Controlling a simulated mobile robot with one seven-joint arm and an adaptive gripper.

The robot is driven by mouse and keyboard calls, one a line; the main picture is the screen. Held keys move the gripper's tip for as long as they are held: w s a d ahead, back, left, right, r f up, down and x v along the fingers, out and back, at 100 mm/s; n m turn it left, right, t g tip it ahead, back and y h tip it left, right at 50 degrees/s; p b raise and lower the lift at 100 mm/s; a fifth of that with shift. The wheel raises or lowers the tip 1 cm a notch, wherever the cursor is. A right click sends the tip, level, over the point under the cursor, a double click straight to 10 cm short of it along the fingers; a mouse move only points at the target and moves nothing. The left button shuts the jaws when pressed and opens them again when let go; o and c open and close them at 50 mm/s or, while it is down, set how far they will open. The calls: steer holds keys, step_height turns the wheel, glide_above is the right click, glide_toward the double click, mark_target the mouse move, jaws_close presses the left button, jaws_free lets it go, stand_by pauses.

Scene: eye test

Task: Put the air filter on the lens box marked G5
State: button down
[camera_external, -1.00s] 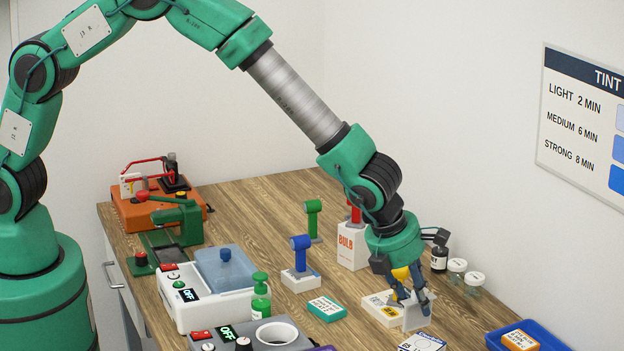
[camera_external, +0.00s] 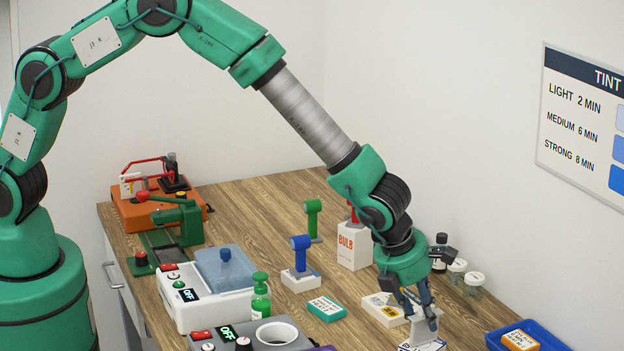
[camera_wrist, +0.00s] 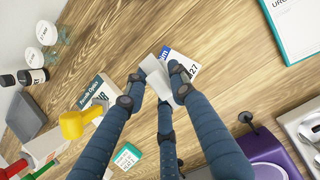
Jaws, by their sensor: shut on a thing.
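My gripper (camera_external: 418,304) is shut on a thin pale grey-white plate, the air filter (camera_external: 424,328), and holds it steeply tilted. The filter also shows between my fingertips in the wrist view (camera_wrist: 156,76). Directly under it, at the bottom edge of the external view, is a white and blue box (camera_external: 432,346). The wrist view shows this box (camera_wrist: 190,68) partly behind the filter, with "27" readable; I cannot read G5 there. I cannot tell whether the filter touches the box.
A teal box (camera_external: 327,308) lies farther left. A blue tray (camera_external: 557,342) with an orange box stands at the right. Jars (camera_external: 475,284) and a dark bottle stand behind my gripper, near the BULB box (camera_external: 352,247). A yellow-handled thing (camera_wrist: 80,122) is close in the wrist view.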

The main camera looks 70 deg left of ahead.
steer(key=shift+f, duration=0.1)
stand_by(0.3)
steer(key=c, duration=1.4)
jaws_free()
steer(key=shift+c, duration=0.2)
steer(key=shift+s+r, duration=0.15)
steer(key=shift+r, duration=0.45)
steer(key=p+v, duration=0.1)
steer(key=v, duration=1)
steer(key=shift+s+a, duration=0.1)
